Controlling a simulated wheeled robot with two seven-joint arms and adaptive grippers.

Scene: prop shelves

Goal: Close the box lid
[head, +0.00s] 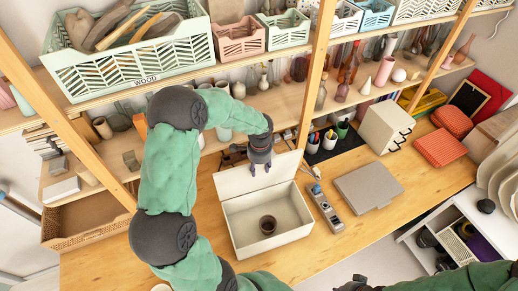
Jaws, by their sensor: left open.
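A white box (240,240) stands open on the wooden table. Its white lid (232,182) is raised, hinged along the back edge and standing steeply up. A small dark round cup or jar (268,225) is inside the box. My left gripper (259,169) is open and empty, pointing down at the top of the lid near its middle. I cannot tell whether it touches the lid. My right arm comes in at the bottom right. A dark part at its end (356,284) is cut off by the picture's bottom edge, so its fingers do not show.
A grey handheld device (327,210) lies just right of the box, and a flat grey laptop-like slab (368,188) lies further right. Shelves with bottles and baskets (140,68) rise behind. Pen cups (313,143) stand behind the box at the right. The table front is mostly clear.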

